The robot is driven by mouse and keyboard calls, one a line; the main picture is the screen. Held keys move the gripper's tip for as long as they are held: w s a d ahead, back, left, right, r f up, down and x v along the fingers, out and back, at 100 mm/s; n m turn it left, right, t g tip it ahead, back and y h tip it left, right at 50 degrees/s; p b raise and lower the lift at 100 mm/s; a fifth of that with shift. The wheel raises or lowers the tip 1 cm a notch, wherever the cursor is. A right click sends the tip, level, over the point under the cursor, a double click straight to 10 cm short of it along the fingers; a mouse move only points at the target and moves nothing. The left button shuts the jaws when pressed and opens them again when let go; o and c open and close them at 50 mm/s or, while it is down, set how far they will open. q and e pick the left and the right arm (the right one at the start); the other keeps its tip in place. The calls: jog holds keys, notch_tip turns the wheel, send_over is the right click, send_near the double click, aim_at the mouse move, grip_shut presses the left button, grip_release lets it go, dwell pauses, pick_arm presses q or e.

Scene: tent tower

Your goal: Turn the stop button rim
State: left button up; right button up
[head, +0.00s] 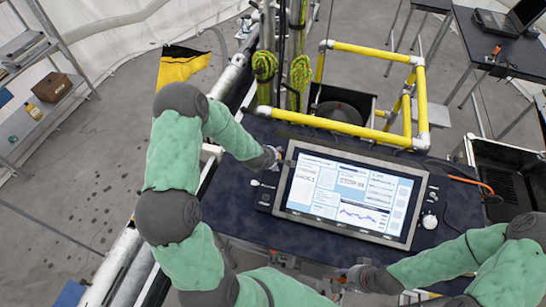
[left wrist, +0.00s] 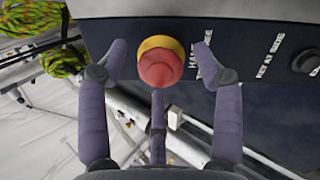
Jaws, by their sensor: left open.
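The red stop button (left wrist: 160,68) with its yellow rim (left wrist: 158,43) shows in the left wrist view, on the dark face of the console. My left gripper (left wrist: 160,52) is open, with one finger on each side of the button and a third below it. The side fingers look apart from the rim; whether the lower finger touches the button I cannot tell. In the head view my left gripper (head: 275,157) is at the left edge of the screen console (head: 264,196), and the button is hidden there. My right gripper (head: 345,276) is low at the front; its fingers are unclear.
The console's lit screen (head: 350,195) is right of my left gripper. A black knob (left wrist: 306,61) and white lettering are right of the button. Yellow pipe framing (head: 340,127) stands behind the console, with green rope coils (head: 300,73) at its left. A white knob (head: 429,221) is at the right.

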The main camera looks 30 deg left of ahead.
pick_arm(q)
jog(key=c, duration=1.1)
jog(key=shift+c, duration=0.3)
